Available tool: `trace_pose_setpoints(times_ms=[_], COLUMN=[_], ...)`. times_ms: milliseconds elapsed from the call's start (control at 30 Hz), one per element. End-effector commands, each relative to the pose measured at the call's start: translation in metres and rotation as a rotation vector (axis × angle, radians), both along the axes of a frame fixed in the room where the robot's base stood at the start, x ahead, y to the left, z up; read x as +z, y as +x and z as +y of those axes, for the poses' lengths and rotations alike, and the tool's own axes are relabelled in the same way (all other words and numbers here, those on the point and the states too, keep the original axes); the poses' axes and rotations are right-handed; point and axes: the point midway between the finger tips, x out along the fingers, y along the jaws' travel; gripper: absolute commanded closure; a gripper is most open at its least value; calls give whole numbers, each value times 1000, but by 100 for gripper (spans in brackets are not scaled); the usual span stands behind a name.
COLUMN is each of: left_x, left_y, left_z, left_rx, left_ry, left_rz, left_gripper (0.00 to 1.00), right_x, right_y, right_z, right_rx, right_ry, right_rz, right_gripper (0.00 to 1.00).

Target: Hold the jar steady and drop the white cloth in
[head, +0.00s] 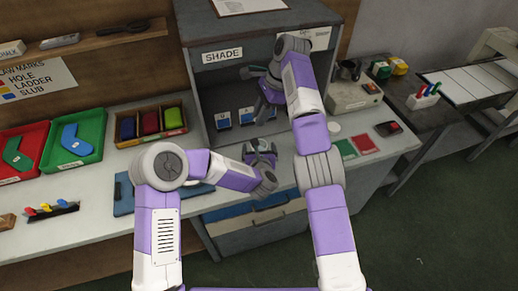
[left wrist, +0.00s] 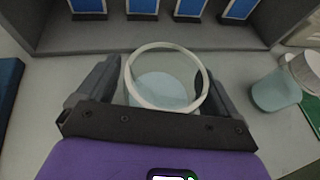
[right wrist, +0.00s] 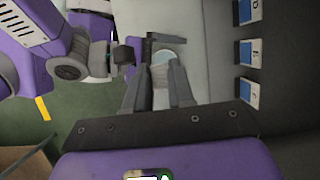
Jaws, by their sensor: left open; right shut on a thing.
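The jar (left wrist: 133,91) is clear with a thick cream rim. In the left wrist view it stands upright on the bench between the spread fingers of my left gripper (left wrist: 163,92), which is open around it. In the head view that gripper (head: 262,153) is low at the bench in front of the booth. My right gripper (head: 256,78) is raised at the booth opening, above the jar. In the right wrist view its fingers (right wrist: 158,82) are closed on a pale thing (right wrist: 160,74), seemingly the white cloth, with its shape mostly hidden. The jar's round top shows just beyond them.
The grey shade booth (head: 255,24) has several blue cards (left wrist: 190,8) inside. A teal cup (left wrist: 275,92) stands right of the jar. Red (head: 22,146) and green (head: 97,130) trays are on the left, a grey device (head: 352,95) on the right.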

Motion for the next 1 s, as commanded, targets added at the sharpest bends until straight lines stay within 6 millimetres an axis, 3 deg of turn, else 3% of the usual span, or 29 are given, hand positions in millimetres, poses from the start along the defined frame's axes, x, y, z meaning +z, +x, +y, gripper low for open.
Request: trace_pose_setpoints(times_ms=[67,467,1000], left_x=[0,0,1], left_y=[0,0,0], left_z=[0,0,0], left_rx=[0,0,0], left_ry=[0,0,0], left_rz=[0,-1,-1], left_gripper=[6,66,68], right_x=[0,0,-19], right_y=[0,0,1], right_z=[0,0,1], right_rx=[0,0,-3], right_ry=[0,0,3], right_rz=[0,0,2], right_gripper=[100,100,100])
